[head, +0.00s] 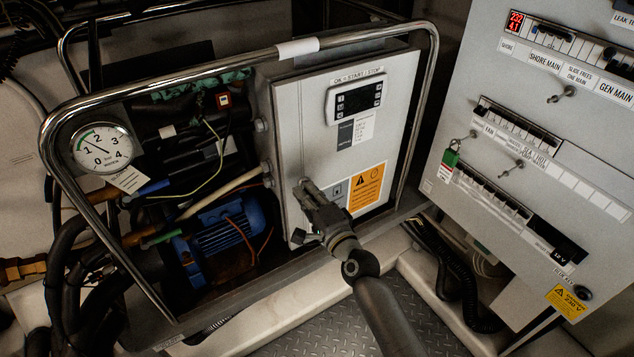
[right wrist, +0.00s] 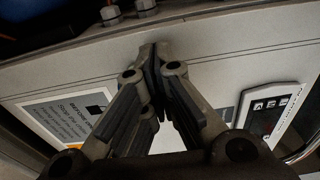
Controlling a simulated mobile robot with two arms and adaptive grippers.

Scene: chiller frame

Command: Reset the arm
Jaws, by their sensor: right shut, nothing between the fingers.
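My right gripper (head: 305,188) reaches in from the bottom of the head view. It is in front of the light grey control box (head: 290,110), over the left part of its front. In the right wrist view its fingertips (right wrist: 155,52) meet with nothing between them, close to the box face. I cannot tell whether they touch it. The box has a dark display panel (head: 355,98) at the upper right and a yellow warning label (head: 367,188) lower down. The gripper hides part of the box front. My left gripper is not in view.
A chrome tube frame (head: 195,75) surrounds the box, a round pressure gauge (head: 101,147) and a blue motor (head: 222,230). Dark hoses run low between box and panel.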

